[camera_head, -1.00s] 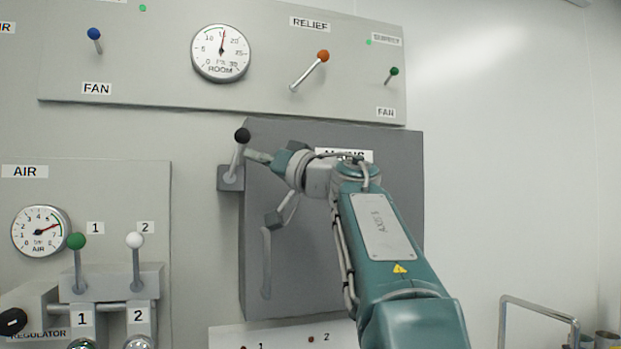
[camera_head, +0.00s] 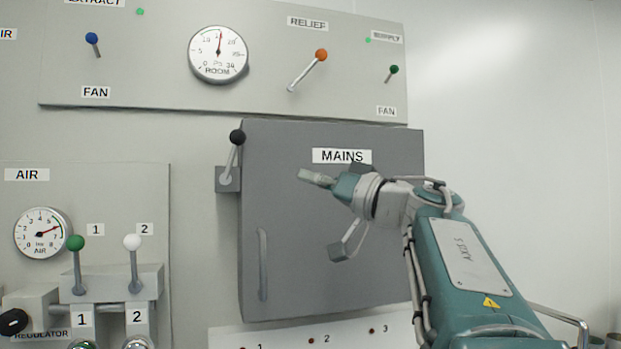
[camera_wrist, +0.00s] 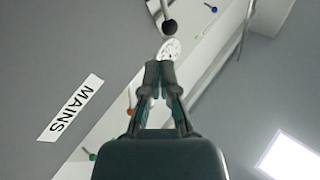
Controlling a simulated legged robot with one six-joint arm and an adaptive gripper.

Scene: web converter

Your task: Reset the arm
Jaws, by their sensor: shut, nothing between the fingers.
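My teal arm reaches in from the lower right in the head view. My gripper (camera_head: 316,178) is in front of the grey MAINS cabinet (camera_head: 300,240), just below its label (camera_head: 341,156), pointing left. Its fingers look shut with nothing between them. In the wrist view my gripper (camera_wrist: 158,68) shows its two fingers together at the tips. The black-knobbed lever (camera_head: 235,148) at the cabinet's upper left edge stands nearly upright, apart from my gripper. Its black knob also shows in the wrist view (camera_wrist: 170,27).
Above is a panel with a ROOM gauge (camera_head: 218,54), an orange-knobbed RELIEF lever (camera_head: 307,70) and blue (camera_head: 93,44) and green (camera_head: 392,74) FAN levers. At left are an AIR gauge (camera_head: 42,232) and green (camera_head: 76,262) and white (camera_head: 134,262) levers. A rail (camera_head: 562,322) stands lower right.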

